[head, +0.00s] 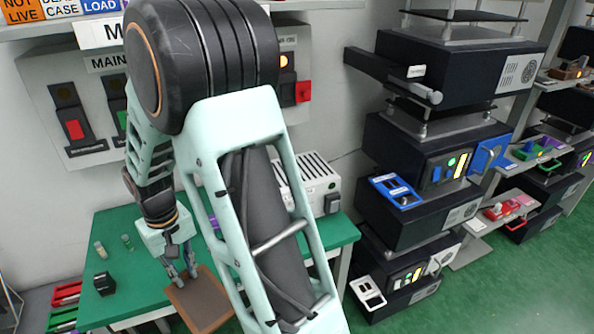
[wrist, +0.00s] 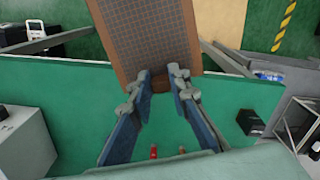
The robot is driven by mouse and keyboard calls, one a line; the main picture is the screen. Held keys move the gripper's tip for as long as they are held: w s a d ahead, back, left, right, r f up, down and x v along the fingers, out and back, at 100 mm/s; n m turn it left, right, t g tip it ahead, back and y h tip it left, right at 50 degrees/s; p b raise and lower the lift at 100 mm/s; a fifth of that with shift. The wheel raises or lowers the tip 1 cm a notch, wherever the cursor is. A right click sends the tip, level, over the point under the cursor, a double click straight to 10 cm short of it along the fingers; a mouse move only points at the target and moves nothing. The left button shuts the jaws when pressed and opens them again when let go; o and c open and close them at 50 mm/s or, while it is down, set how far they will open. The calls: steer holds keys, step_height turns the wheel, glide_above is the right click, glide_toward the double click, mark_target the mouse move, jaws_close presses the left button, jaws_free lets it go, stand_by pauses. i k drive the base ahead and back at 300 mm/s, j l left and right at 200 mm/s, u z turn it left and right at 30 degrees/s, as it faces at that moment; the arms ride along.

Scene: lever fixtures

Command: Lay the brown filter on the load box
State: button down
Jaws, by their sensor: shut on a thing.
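The brown filter (head: 203,300) is a flat, square panel with a mesh face and a brown rim. My gripper (head: 181,278) is shut on a small brown tab at its edge. In the wrist view the filter (wrist: 150,38) extends away from my gripper (wrist: 160,80), past the green table's edge. A pale grey box with a slotted top (head: 316,168), which looks like the load box, stands at the back right of the table, partly hidden by my arm. A pale box (wrist: 25,140) at the left of the wrist view may be the same one.
The green table (head: 112,235) carries small vials (head: 101,249) and a black block (head: 104,284) at the left. A panel with switches (head: 75,125) is on the wall behind. Stacked dark equipment units (head: 430,150) stand to the right. Red trays (head: 66,295) are at the lower left.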

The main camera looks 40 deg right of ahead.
mark_target(298, 170)
steer(key=l+z, duration=0.15)
steer(key=z, duration=0.2)
steer(key=l+z, duration=0.1)
steer(key=z, duration=0.25)
